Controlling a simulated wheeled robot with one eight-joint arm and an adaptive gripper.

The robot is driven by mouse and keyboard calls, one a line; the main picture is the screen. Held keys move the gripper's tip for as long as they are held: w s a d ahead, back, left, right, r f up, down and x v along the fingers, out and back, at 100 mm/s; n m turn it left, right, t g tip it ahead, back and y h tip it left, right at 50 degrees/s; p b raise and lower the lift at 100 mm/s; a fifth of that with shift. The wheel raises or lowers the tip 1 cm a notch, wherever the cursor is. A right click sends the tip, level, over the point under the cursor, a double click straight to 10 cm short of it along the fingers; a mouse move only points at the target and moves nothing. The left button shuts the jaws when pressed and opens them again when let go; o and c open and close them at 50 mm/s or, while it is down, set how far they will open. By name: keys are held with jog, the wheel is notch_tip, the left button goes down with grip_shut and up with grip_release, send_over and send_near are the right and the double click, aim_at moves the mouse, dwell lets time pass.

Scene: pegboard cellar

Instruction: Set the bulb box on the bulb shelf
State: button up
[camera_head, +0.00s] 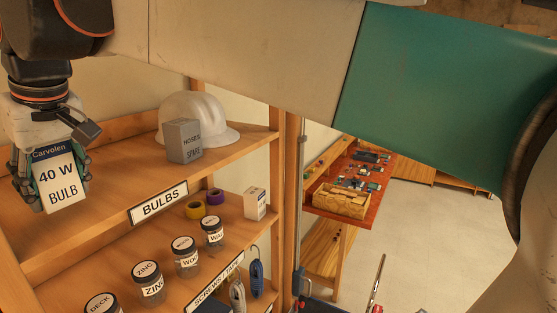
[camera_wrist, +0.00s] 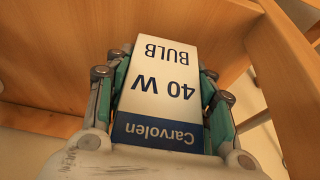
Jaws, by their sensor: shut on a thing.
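The bulb box (camera_head: 56,180) is white with a dark blue band and reads "Carvolen 40 W BULB". My gripper (camera_head: 50,178) is shut on it, with its fingers along both sides, at the left of the head view. In the wrist view the bulb box (camera_wrist: 162,90) sits between the green-padded fingers, its lettering upside down. The bulb shelf (camera_head: 112,218) is the upper wooden board with a "BULBS" label (camera_head: 159,203) on its front edge. The box is in front of the left part of this shelf in the head view; I cannot tell whether it touches the board.
A grey box (camera_head: 184,141) and a white hard hat (camera_head: 212,118) stand at the shelf's right end. The board left of them looks clear. Below, several jars (camera_head: 149,285), tape rolls (camera_head: 195,210) and a small white box (camera_head: 255,204) stand on the lower shelf. A wooden post (camera_head: 291,190) bounds the right.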

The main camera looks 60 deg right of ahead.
aim_at(61, 198)
jog(key=shift+f, duration=1.4)
jog(key=shift+f, duration=0.15)
jog(key=o, duration=1.1)
jog(key=v, duration=1.2)
jog(key=shift+s+b, duration=0.1)
jog(key=shift+b, duration=0.2)
